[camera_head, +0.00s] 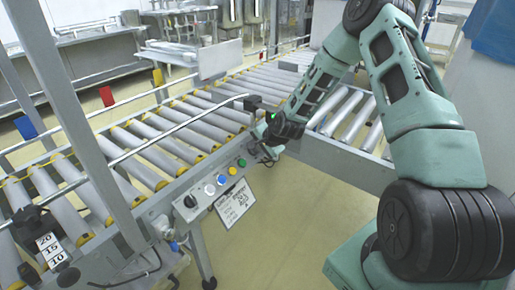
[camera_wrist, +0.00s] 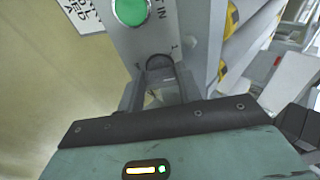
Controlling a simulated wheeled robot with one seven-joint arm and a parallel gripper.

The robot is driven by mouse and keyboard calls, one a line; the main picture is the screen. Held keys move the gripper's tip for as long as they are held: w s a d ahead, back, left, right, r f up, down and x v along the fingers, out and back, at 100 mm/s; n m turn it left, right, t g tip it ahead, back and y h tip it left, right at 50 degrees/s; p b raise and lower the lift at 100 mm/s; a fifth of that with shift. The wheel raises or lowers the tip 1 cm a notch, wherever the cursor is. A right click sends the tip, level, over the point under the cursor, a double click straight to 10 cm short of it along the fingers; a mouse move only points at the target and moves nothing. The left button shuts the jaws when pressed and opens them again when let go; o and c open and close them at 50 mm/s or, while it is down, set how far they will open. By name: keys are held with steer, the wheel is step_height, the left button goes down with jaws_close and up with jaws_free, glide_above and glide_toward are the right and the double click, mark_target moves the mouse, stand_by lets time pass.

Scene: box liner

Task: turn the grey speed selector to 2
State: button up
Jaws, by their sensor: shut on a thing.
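The grey speed selector (camera_wrist: 160,64) is a small dark-grey knob on the metal control panel, just below the green button (camera_wrist: 130,10) in the wrist view. My gripper (camera_wrist: 161,82) has its two fingers on either side of the selector and is shut on it. The fingers and the gripper body hide the selector's lower part. Small marks stand on the panel beside it, but I cannot read which number it points to. In the head view my gripper (camera_head: 264,150) is at the right end of the panel and the selector is hidden behind it.
The panel carries a black knob (camera_head: 189,201), a blue button (camera_head: 221,180) and a yellow button (camera_head: 232,170). A white printed sheet (camera_head: 234,204) hangs below. A roller conveyor (camera_head: 150,160) runs behind the panel. The floor in front (camera_head: 290,230) is clear.

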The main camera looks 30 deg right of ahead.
steer(key=shift+w+d, duration=0.1)
steer(key=o, duration=0.7)
steer(key=p+v, duration=0.3)
steer(key=v, duration=1.4)
steer(key=shift+s+r, duration=0.2)
steer(key=shift+r, duration=0.05)
